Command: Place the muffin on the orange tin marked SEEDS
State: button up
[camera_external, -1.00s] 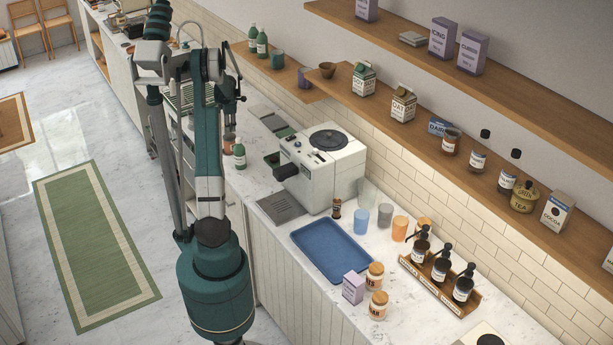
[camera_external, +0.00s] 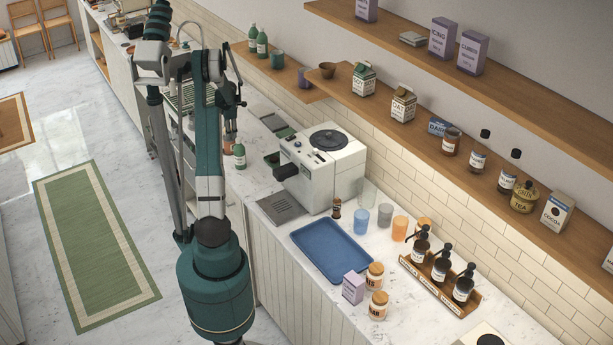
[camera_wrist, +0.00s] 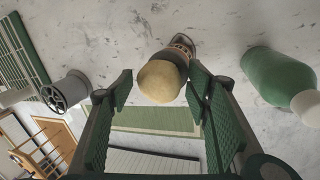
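In the wrist view a tan, rounded muffin (camera_wrist: 160,82) lies between the two fingers of my gripper (camera_wrist: 160,88). The fingers are spread apart. The left finger is clear of the muffin; the right one is close beside it, and I cannot tell whether it touches. Directly behind the muffin is a small tin with a dark band and a pale label (camera_wrist: 183,44), mostly hidden; the muffin appears to be on top of it. I cannot read its label. In the external view an orange-brown thing (camera_external: 229,146) shows under my gripper, too small to make out.
A green bottle (camera_wrist: 273,76) stands close on the right in the wrist view; it also shows in the external view (camera_external: 239,158). A metal-rimmed cylinder (camera_wrist: 66,92) and a green rack (camera_wrist: 22,55) are on the left. A coffee machine (camera_external: 330,165) and blue tray (camera_external: 333,250) stand farther along the counter.

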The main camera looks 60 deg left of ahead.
jog(key=shift+r, duration=0.1)
jog(key=v, duration=1.2)
dwell(0.4)
dwell(0.5)
jog(key=shift+w, duration=0.1)
